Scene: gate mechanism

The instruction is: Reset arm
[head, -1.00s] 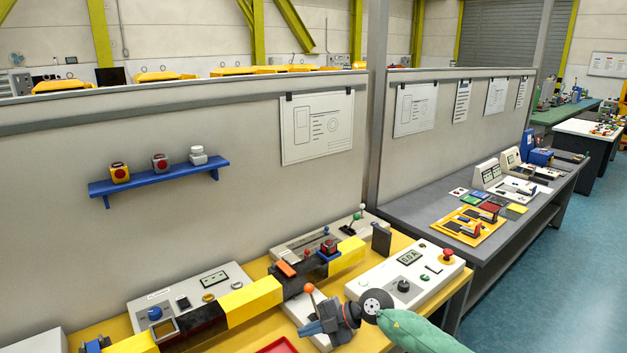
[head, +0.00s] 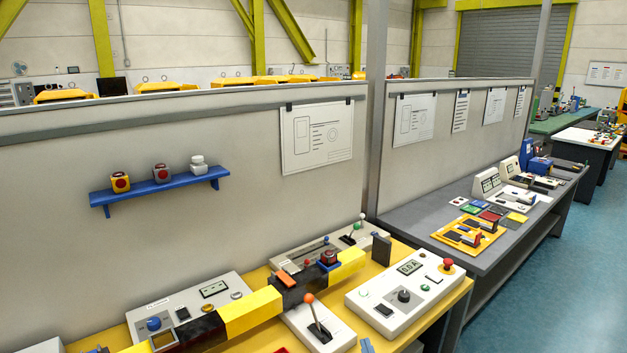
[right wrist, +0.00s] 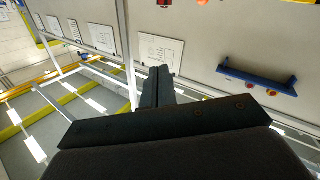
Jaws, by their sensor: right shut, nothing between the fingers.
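My right gripper shows in the right wrist view (right wrist: 158,88) with its two dark fingers together and nothing between them. The yellow and black striped bar (head: 250,311) runs across the yellow table. My left gripper is not in view.
A white control box (head: 377,310) with a dial, display and red button is at the table's right. Another control box (head: 196,300) is behind the bar at left. A blue shelf (head: 160,187) hangs on the partition. A grey bench (head: 400,216) stands at right.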

